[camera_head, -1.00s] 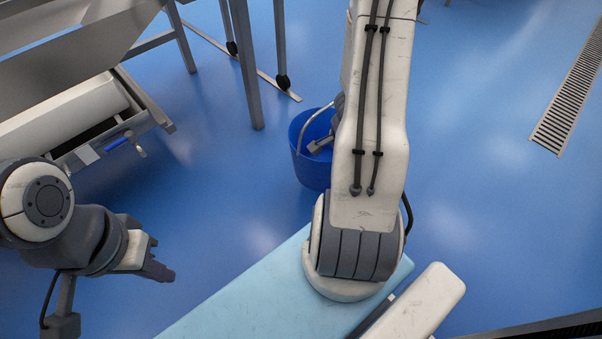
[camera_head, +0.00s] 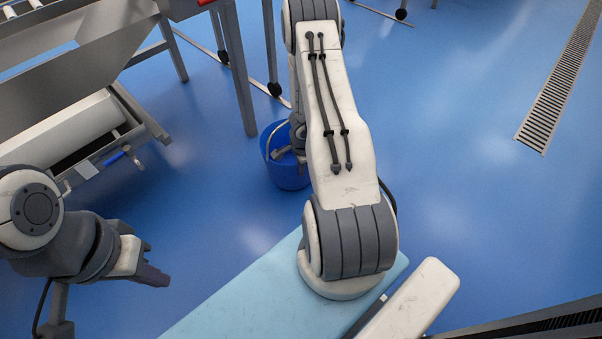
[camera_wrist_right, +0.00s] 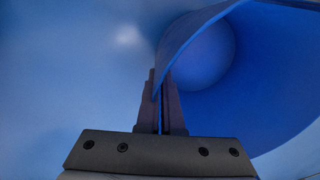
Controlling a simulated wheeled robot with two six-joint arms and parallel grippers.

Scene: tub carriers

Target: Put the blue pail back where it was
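The blue pail (camera_head: 290,178) is in the middle of the head view, close to a grey table leg; whether its base touches the floor I cannot tell. My right gripper (camera_head: 284,153) is at the pail's rim, partly hidden behind my right arm. In the right wrist view my right gripper (camera_wrist_right: 161,88) is shut on the pail's wall (camera_wrist_right: 195,30), with one finger outside and one inside. The inside of the pail looks empty where it shows. My left gripper (camera_head: 150,262) is at the lower left, apart from everything, with its fingers seemingly spread and empty.
A grey metal table with a leg (camera_head: 238,80) stands just left of the pail. A floor drain (camera_head: 555,85) lies at the right. The blue floor right of the pail is clear.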

